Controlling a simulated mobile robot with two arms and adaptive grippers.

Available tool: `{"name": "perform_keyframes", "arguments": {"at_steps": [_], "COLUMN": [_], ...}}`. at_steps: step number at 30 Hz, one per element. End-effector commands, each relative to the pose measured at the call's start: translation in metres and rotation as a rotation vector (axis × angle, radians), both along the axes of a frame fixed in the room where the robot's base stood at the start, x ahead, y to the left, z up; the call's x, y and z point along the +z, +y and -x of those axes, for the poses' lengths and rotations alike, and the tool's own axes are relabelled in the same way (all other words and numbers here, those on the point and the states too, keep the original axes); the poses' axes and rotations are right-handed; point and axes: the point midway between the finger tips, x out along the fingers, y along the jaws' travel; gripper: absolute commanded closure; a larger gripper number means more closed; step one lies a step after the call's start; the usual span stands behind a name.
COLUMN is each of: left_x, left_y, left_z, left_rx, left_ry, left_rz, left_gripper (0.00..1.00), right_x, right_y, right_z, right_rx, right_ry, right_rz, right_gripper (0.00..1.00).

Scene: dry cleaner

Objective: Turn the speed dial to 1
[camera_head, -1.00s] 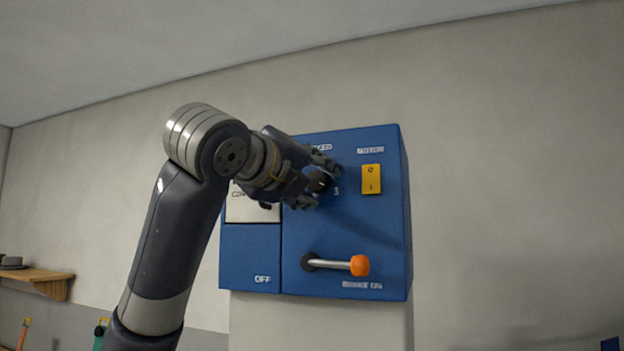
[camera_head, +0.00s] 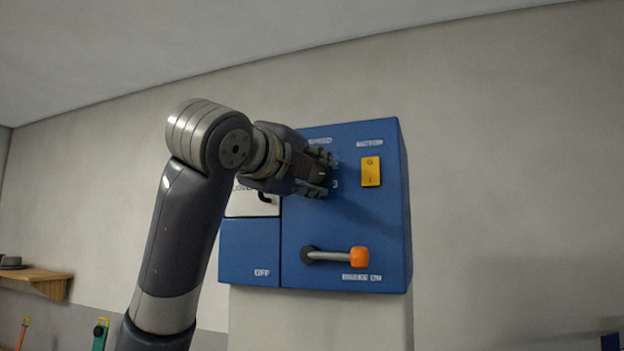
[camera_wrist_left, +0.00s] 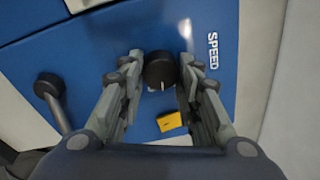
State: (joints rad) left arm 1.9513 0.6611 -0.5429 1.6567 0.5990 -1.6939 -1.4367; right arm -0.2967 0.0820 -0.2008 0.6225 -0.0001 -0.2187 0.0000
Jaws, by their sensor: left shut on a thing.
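The speed dial (camera_wrist_left: 159,70) is a round black knob on the blue control panel (camera_head: 345,222). It shows between the two fingers of my left gripper (camera_wrist_left: 158,82) in the left wrist view, with a short white pointer line toward the bottom of that picture. In the head view the left gripper (camera_head: 321,173) is shut on the dial and hides most of it. The 1 cannot be made out. The SPEED label (camera_wrist_left: 213,51) is clear in the left wrist view. My right gripper is not in view.
A yellow motor switch (camera_head: 370,171) sits right of the dial. A brake lever (camera_head: 335,256) with an orange tip sticks out below. A whitish panel (camera_head: 250,206) lies left, partly behind my arm. The wall right of the box is clear.

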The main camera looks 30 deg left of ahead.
Motion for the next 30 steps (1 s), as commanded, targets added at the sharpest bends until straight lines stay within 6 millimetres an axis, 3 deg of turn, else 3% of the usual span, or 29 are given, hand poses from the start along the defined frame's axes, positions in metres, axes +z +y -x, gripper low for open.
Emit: {"name": "perform_keyframes", "arguments": {"at_steps": [30], "left_x": [-0.003], "left_y": [-0.003], "left_z": [-0.001], "left_rx": [-0.002], "left_ry": [-0.222], "left_rz": [0.939], "left_gripper": [0.92], "right_x": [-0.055], "right_y": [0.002], "right_z": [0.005], "right_rx": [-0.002], "right_ry": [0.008], "right_rz": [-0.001], "right_gripper": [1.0]}}
